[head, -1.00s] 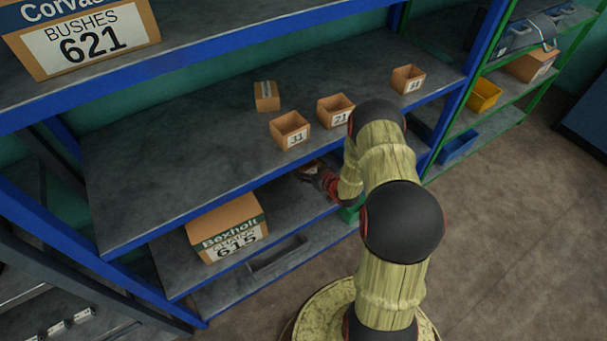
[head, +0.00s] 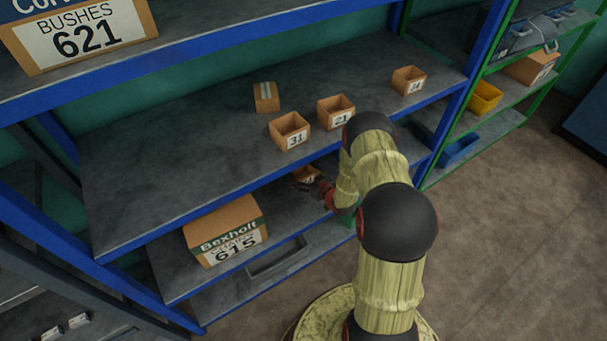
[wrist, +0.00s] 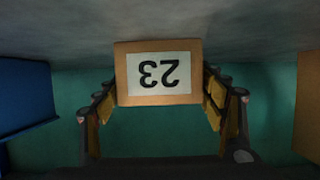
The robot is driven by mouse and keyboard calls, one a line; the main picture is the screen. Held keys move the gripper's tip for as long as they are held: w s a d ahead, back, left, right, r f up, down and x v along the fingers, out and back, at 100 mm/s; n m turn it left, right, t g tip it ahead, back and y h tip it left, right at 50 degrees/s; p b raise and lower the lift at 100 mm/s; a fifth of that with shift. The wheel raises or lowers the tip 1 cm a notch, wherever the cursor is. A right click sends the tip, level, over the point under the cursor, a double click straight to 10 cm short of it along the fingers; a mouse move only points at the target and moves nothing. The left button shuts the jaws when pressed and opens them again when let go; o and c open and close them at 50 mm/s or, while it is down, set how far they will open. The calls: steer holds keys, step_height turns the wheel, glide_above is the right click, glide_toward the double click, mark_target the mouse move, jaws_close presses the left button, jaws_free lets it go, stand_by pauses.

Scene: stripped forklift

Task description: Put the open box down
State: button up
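The open box is a small cardboard box with a white label reading 23. In the wrist view the box (wrist: 160,48) is centred and upside down in the picture, with its label facing the camera. My gripper (wrist: 160,90) has its yellow-padded fingers against both sides of the box. In the head view the box (head: 307,174) is at the front of the lower shelf, partly hidden under the upper shelf's edge, with my gripper (head: 322,187) at its near right side. I cannot tell whether its base touches the shelf (head: 285,208).
A large Bexholt box (head: 226,228) stands to the left on the lower shelf. Bare shelf lies between it and my gripper. The blue-edged shelf above (head: 190,150) carries several small cardboard boxes, including 31 (head: 290,131) and 21 (head: 336,112). In the wrist view a blue object (wrist: 25,95) is at left.

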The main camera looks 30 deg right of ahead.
steer(key=shift+o, duration=1.2)
steer(key=shift+s+r, duration=0.2)
steer(key=p+v, duration=0.4)
steer(key=v, duration=0.7)
steer(key=shift+s+r, duration=0.1)
steer(key=shift+s, duration=0.2)
steer(key=shift+s, duration=0.1)
